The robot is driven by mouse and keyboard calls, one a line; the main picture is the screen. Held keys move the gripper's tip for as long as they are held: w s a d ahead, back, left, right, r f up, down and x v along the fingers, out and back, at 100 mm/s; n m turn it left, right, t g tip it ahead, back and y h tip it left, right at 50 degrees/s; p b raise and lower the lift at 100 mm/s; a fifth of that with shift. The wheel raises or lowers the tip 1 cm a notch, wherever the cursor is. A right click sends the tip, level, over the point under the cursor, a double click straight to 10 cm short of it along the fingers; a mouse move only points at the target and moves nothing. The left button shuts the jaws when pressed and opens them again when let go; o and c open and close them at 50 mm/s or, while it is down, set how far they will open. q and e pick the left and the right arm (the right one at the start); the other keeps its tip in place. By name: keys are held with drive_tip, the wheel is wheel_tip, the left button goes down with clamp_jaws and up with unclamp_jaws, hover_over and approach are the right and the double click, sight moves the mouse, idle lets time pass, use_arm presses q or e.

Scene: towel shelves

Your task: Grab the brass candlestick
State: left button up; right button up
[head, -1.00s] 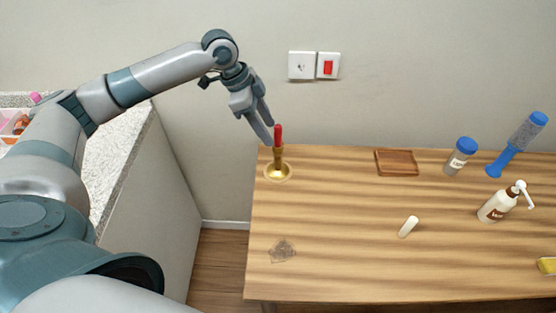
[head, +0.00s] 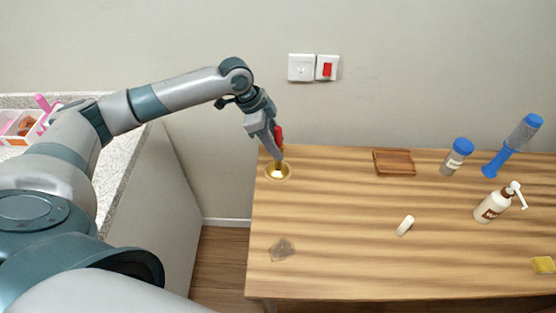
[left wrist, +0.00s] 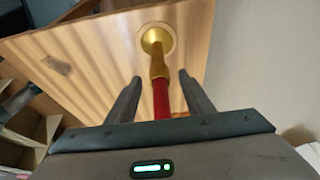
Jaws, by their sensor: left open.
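The brass candlestick (head: 277,172) stands upright near the far left corner of the wooden table and holds a red candle (head: 279,137). My left gripper (head: 276,150) reaches down over it and hides part of its stem in the head view. In the left wrist view, the open fingers of my left gripper (left wrist: 158,85) lie on either side of the candle (left wrist: 160,100) and the upper stem, with gaps on both sides. The candlestick's round base (left wrist: 157,39) is beyond the fingertips. My right gripper is not in view.
A wall with switches (head: 313,67) stands behind.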

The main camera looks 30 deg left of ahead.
use_arm(q)
drive_tip(key=shift+w+d+f, duration=0.1)
drive_tip(key=shift+d+f, duration=0.15)
drive_tip(key=shift+f, duration=0.45)
drive_tip(key=shift+c, duration=0.6)
clamp_jaws()
drive_tip(key=shift+r, duration=0.15)
